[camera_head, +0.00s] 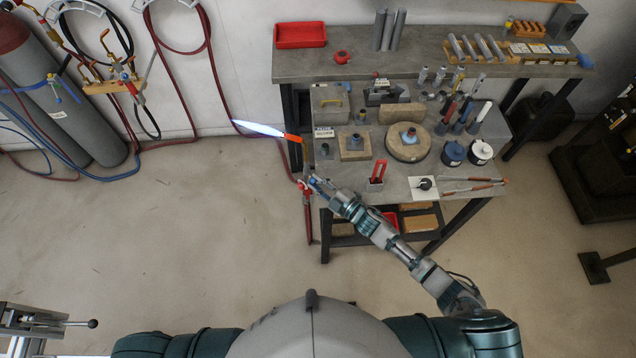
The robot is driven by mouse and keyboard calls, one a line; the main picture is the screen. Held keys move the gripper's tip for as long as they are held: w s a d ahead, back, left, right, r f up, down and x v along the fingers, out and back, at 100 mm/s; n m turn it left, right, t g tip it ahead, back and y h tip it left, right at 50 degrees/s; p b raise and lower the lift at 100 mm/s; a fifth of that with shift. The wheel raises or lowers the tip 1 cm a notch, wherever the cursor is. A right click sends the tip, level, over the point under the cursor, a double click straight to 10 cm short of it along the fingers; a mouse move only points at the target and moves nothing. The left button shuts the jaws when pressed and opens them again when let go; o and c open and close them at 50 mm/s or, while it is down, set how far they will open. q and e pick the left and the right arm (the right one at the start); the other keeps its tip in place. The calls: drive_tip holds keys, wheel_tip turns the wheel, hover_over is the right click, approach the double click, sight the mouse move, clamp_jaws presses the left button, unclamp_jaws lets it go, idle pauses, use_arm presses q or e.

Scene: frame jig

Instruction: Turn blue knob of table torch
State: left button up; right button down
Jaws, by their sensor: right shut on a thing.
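The table torch (293,138) is at the left edge of the bench. Its orange-red tip points up and left, and a blue-white flame (255,129) burns from it. The torch's red knob and hose fitting (304,188) hang at the bench's front left corner. My right gripper (317,184) reaches up to this corner from below right. It is shut on the blue knob (314,181), of which only a little blue shows between the fingers. My left gripper is not in view; only part of my left arm shows at the bottom.
The bench (400,185) holds a round turntable block (408,150), a small red-handled holder (377,172), blue and white jars and tools. A raised shelf (360,65) runs behind. Red hoses and gas cylinders (45,95) stand left. The floor left of the bench is clear.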

drive_tip(key=shift+f+n, duration=0.15)
drive_tip(key=shift+n, duration=0.55)
drive_tip(key=shift+s, duration=0.1)
drive_tip(key=c, duration=0.9)
unclamp_jaws()
drive_tip(key=v, duration=1.2)
